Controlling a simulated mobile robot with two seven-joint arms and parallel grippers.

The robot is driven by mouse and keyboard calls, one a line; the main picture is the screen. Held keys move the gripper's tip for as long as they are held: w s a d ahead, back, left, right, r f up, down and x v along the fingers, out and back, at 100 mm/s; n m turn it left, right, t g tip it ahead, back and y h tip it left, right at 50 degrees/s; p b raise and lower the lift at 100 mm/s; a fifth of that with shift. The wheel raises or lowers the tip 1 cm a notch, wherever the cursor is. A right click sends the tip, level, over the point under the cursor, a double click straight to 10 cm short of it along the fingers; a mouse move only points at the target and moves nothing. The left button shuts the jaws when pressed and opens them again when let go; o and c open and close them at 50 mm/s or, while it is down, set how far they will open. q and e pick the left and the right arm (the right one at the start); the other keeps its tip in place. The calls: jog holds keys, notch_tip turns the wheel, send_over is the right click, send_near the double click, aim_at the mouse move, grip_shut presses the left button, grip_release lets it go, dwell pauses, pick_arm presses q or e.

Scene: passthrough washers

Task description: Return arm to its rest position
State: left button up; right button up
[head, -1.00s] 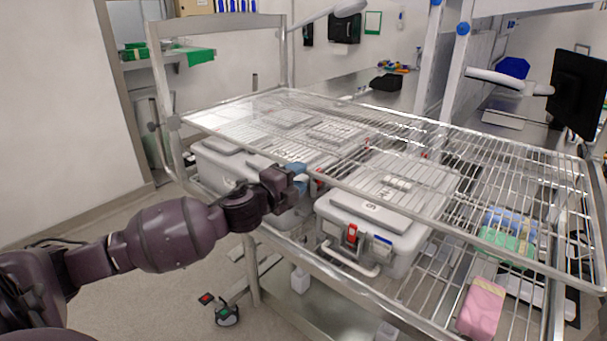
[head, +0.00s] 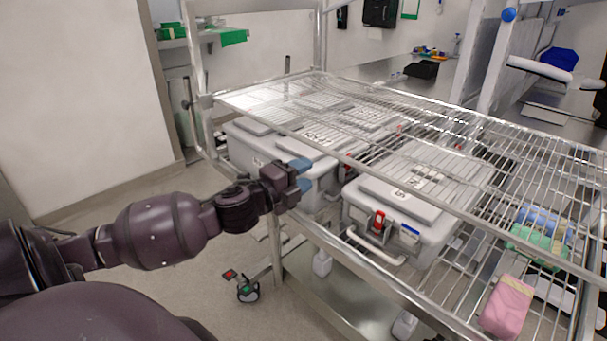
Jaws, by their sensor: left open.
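My left arm comes in from the left in the head view. Its gripper (head: 303,175) has blue fingertips and is open, with nothing between the fingers. It is at the near edge of the wire-shelf cart (head: 310,228), in front of a grey lidded container (head: 262,150) on the left of the lower shelf. Another grey container (head: 402,215) with a red latch and a pale front handle sits to the right of the gripper, apart from it. My right gripper is not in view.
The upper wire shelf (head: 450,150) spans above the containers. A pink package (head: 507,306) and a green package (head: 538,243) lie at the right of the cart. Open floor lies left of the cart.

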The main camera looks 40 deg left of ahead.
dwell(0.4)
pick_arm(q)
jog(key=s+d+f+n+g, duration=0.25)
jog(key=f+n, duration=0.25)
jog(key=f, duration=0.4)
jog(key=s+d+f+n+g, duration=0.1)
jog(key=s+f+n, duration=0.4)
jog(key=f, duration=0.4)
jog(key=s+d+f+n+g, duration=0.1)
jog(key=s+d+f+n, duration=0.3)
jog(key=s+f, duration=0.2)
jog(key=s+d+f+n+g+y, duration=0.1)
jog(key=s+d+f+n+g, duration=0.1)
jog(key=s+d+f+n, duration=0.2)
notch_tip(320, 180, down, 4)
jog(key=shift+s+d+r, duration=0.25)
jog(key=shift+s, duration=0.65)
